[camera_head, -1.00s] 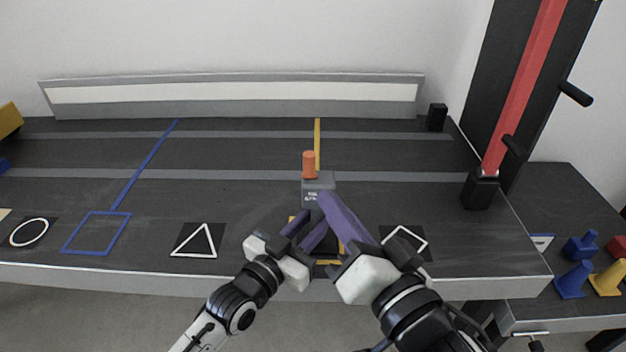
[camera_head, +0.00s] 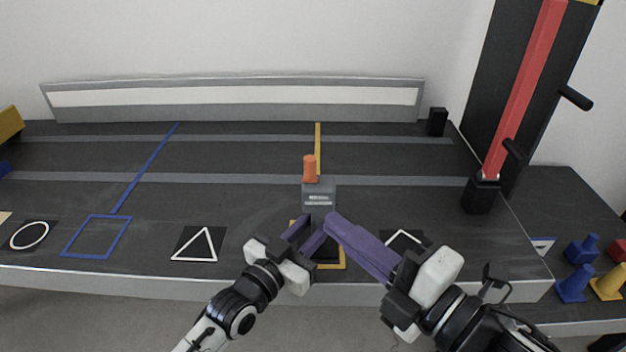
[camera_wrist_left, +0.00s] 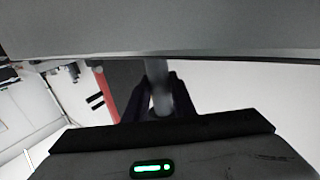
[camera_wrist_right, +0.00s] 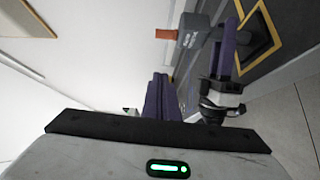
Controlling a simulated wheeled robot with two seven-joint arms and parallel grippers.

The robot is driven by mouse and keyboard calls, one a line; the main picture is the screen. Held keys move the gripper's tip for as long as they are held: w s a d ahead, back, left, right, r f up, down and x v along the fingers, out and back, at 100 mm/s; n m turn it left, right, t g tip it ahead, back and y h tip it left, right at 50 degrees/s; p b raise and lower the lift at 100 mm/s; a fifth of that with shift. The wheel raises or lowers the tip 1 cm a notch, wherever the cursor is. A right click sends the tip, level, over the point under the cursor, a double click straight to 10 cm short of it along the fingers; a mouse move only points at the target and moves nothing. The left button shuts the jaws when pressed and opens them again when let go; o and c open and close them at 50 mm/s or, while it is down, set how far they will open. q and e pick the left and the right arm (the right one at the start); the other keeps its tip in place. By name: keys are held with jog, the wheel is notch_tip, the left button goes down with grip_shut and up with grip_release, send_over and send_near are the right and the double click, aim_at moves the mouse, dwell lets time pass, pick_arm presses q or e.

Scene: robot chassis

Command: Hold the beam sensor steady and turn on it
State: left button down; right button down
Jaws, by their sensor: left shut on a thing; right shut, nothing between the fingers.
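The beam sensor (camera_head: 319,195) is a small grey box with an orange cylinder (camera_head: 310,168) on its top left. It stays above the yellow-outlined square near the table's front. My left gripper (camera_head: 312,226) has its purple fingers shut on the sensor's lower part. In the left wrist view a grey post (camera_wrist_left: 160,88) sits between these fingers, under the wide grey body (camera_wrist_left: 160,30). My right gripper (camera_head: 331,220) is shut and empty, just in front and right of the sensor, apart from the orange cylinder. The right wrist view shows the sensor (camera_wrist_right: 195,35) and its orange cylinder (camera_wrist_right: 167,34).
A yellow square outline (camera_head: 333,267) lies under the grippers. A white triangle mark (camera_head: 196,245) and a blue square outline (camera_head: 97,237) lie left. A red beam (camera_head: 527,85) on a black base stands right. Blue and yellow pieces (camera_head: 573,285) sit on the right side table.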

aim_at(310, 168)
jog(key=shift+n, duration=0.5)
jog(key=w+a, duration=0.1)
jog(key=w, duration=0.2)
jog(key=w+a, duration=0.2)
jog(key=w, duration=0.1)
jog(key=w+a, duration=0.2)
jog(key=w, duration=0.1)
jog(key=shift+w, duration=0.4)
jog(key=shift+w+d, duration=0.25)
jog(key=shift+w, duration=0.2)
jog(key=shift+d, duration=1.95)
